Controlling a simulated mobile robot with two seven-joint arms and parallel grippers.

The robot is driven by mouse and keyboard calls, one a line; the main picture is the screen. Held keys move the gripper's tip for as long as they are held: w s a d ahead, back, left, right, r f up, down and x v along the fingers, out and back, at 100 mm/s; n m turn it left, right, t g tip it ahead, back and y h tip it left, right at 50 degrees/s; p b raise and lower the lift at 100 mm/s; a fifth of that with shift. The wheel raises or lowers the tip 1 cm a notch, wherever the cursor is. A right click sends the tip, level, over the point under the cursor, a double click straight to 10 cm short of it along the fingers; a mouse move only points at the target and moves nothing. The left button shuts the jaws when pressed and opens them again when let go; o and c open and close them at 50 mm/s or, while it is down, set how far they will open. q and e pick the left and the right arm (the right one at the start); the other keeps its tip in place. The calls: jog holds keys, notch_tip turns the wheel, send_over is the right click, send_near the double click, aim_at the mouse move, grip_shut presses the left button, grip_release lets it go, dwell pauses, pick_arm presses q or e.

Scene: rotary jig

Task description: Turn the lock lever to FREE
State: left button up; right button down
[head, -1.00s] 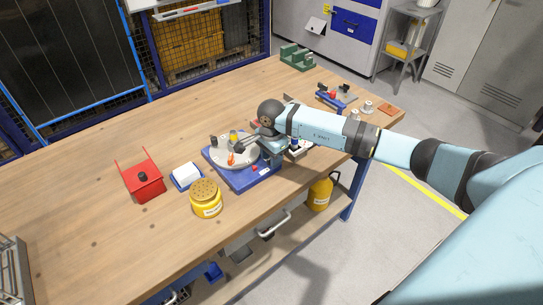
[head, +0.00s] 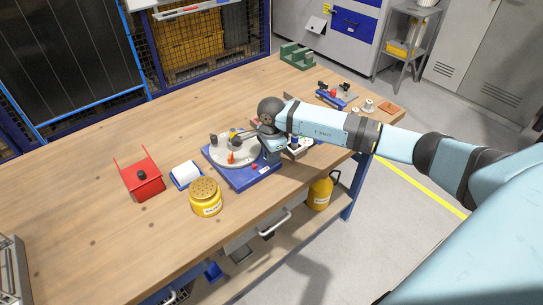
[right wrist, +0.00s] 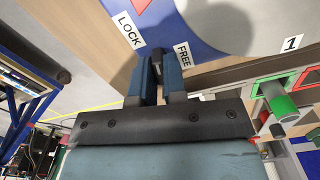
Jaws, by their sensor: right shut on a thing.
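The rotary jig (head: 245,180) is a blue base with a round grey plate (head: 222,157) on the bench. In the right wrist view, a small dark lever (right wrist: 157,64) stands between the white LOCK label (right wrist: 130,30) and FREE label (right wrist: 184,54). My right gripper (right wrist: 158,76) is shut on this lever, with a finger on each side of it. The lever looks nearer the FREE label. In the head view my right wrist hides the lever and part of the jig's right side. My left gripper is not in view.
A yellow tin (head: 206,198), a white block on a blue tray (head: 186,175) and a red holder (head: 142,180) stand left of the jig. The bench's left part is clear.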

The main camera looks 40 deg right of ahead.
jog(key=m, duration=0.3)
jog(key=shift+m+b, duration=0.4)
jog(key=m, duration=0.4)
jog(key=shift+m, duration=0.3)
jog(key=m, duration=0.3)
jog(key=shift+m, duration=2)
jog(key=c, duration=1.2)
grip_release()
notch_tip(320, 180, up, 14)
jog(key=shift+f+b, duration=0.1)
jog(key=shift+b, duration=0.45)
